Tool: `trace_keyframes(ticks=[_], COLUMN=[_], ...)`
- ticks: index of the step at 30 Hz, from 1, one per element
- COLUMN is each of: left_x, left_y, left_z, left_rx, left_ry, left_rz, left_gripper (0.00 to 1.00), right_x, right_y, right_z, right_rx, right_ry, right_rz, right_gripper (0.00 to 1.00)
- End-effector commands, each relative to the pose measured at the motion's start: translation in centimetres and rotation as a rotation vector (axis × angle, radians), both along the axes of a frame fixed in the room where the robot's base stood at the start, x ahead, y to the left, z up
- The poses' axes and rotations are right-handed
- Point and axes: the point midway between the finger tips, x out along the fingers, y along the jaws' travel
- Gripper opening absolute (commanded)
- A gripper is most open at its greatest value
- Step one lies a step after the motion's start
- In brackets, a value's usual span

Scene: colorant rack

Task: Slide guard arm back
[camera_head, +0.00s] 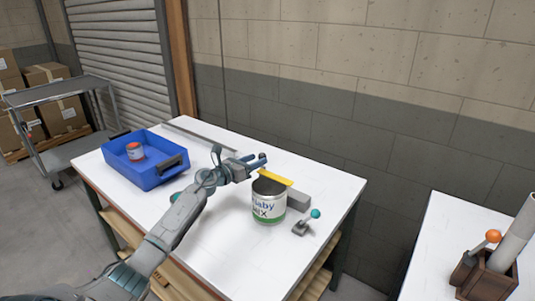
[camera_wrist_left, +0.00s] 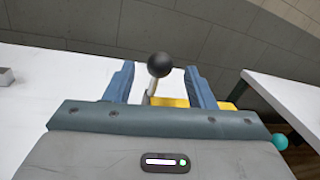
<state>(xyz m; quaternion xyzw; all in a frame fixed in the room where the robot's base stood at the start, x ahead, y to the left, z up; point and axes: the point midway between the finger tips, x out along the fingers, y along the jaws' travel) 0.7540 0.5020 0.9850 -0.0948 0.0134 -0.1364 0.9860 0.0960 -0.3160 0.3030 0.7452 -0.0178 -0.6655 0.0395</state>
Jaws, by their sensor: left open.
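The yellow guard arm (camera_head: 274,177) reaches across just behind the open rim of a white-and-green can (camera_head: 268,208) on the white table. In the left wrist view, part of the yellow arm (camera_wrist_left: 175,102) shows behind my gripper. A pale post with a black ball knob (camera_wrist_left: 159,64) stands between my fingers. My left gripper (camera_head: 258,161) is at the left end of the yellow arm. It is open, with its fingers (camera_wrist_left: 159,82) on either side of the post; I cannot tell whether they touch it. My right gripper is not in view.
A teal-knobbed lever (camera_head: 314,214) stands right of the can, near a grey block (camera_head: 298,200). A blue bin (camera_head: 150,173) holding a small tin (camera_head: 135,151) sits at the left. A second table (camera_head: 440,235) with a wooden holder (camera_head: 485,278) is at the right. The table front is clear.

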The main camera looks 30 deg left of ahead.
Motion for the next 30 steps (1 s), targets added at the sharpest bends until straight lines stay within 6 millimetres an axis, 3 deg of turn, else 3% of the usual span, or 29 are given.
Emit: trace_keyframes(ticks=[3, 9, 23, 30], left_x=[2.1, 4.5, 5.4, 5.4], left_y=[-0.6, -1.3, -1.6, -1.5], left_z=[0.2, 0.1, 0.0, 0.0], left_rx=[-0.006, -0.004, -0.001, -0.001], left_ry=[-0.001, 0.000, -0.001, -0.001], left_rz=[0.002, 0.000, 0.000, 0.000], left_gripper=[0.50, 0.50, 0.50, 0.03], right_x=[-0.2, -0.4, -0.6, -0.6], right_y=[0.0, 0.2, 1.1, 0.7], right_z=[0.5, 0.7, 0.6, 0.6], right_rx=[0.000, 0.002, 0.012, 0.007], right_ry=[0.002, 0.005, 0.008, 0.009], right_rz=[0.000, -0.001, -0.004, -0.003], right_gripper=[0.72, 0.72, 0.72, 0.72])
